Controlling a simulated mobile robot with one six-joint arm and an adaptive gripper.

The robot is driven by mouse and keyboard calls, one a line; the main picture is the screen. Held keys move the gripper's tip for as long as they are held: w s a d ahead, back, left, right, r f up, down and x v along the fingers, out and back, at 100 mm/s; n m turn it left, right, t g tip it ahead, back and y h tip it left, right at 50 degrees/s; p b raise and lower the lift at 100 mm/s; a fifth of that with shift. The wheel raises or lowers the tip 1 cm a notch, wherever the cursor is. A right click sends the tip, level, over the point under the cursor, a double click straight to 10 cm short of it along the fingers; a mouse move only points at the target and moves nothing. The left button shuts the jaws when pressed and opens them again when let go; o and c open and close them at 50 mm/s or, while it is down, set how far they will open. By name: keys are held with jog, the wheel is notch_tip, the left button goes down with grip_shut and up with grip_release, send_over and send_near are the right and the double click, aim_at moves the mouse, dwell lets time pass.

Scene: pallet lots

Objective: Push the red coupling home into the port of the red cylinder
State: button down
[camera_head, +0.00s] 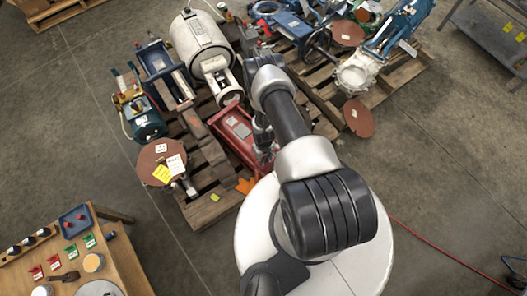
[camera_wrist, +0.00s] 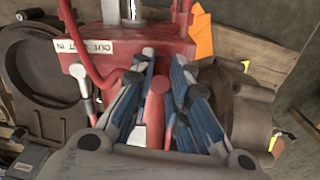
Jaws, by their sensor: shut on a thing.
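The red cylinder (camera_head: 233,126) lies on a wooden pallet in the head view, partly covered by my arm. In the wrist view its red end block (camera_wrist: 112,62) fills the top middle and bears a white label. My gripper (camera_wrist: 162,62) points at this block, its blue-and-grey fingers on both sides of a red, rod-shaped piece, the red coupling (camera_wrist: 156,100). The gripper is shut on it. The port is hidden behind the fingers and coupling, so I cannot tell whether they touch. In the head view the gripper (camera_head: 262,140) is small beside the red cylinder.
A red hose (camera_wrist: 78,50) runs down the left of the block. An orange tag (camera_wrist: 201,34) hangs at its right. Brown round parts flank the fingers. A large white motor (camera_head: 200,42) and blue machinery crowd the pallets. A wooden workbench (camera_head: 118,262) stands lower left; floor between is clear.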

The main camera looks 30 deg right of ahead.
jog(key=shift+f, duration=0.3)
jog(key=c, duration=1.5)
grip_release()
jog(key=shift+o, duration=0.2)
notch_tip(320, 180, up, 12)
